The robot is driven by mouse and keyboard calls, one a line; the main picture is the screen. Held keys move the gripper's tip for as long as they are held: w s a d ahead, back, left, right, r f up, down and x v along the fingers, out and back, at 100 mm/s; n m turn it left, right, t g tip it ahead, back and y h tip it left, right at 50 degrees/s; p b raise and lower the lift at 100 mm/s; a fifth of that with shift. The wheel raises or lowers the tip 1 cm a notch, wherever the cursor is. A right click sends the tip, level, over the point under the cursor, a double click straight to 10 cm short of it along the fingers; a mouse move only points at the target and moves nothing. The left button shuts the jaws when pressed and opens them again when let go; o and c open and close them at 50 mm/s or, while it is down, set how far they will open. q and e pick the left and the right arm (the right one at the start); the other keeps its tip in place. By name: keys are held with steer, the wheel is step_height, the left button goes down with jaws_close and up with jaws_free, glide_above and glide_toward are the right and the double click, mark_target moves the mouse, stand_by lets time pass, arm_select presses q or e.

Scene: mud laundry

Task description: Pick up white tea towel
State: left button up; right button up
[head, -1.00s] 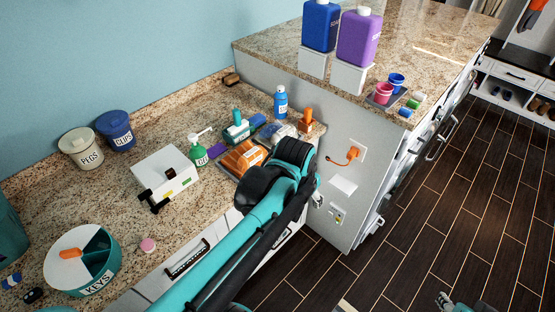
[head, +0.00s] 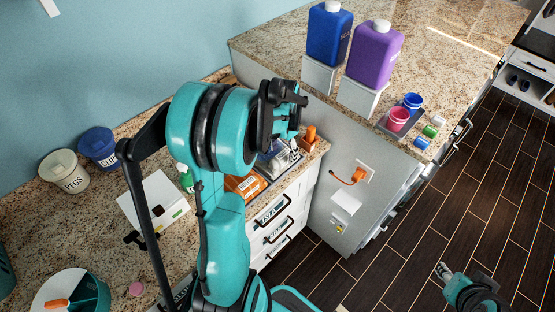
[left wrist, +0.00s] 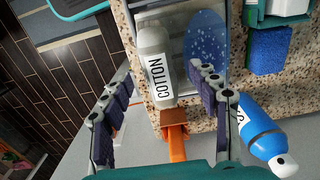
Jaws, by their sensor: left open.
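A pale grey-white rounded item labelled COTTON (left wrist: 155,65) lies between the fingers in the left wrist view, on the edge of a clear tray. It may be the white tea towel, but I cannot tell for sure. My left gripper (left wrist: 160,72) is open, with one finger on each side of it and no visible grip. In the head view my left gripper (head: 285,105) is over the far right end of the counter, and my arm hides much of that area. My right gripper (head: 444,270) is low over the floor at right; its jaw state is unclear.
An orange-topped item in a brown holder (left wrist: 173,125) stands close to the gripper's near side. A blue bottle (left wrist: 262,135) is just outside the right finger, and a blue sponge (left wrist: 270,50) lies beyond. The higher counter (head: 285,60) rises at right.

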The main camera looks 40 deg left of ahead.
arm_select(q)
step_height(320, 180, down, 2)
steer(key=shift+f, duration=0.2)
steer(key=c, duration=1.3)
steer(key=shift+r, duration=0.15)
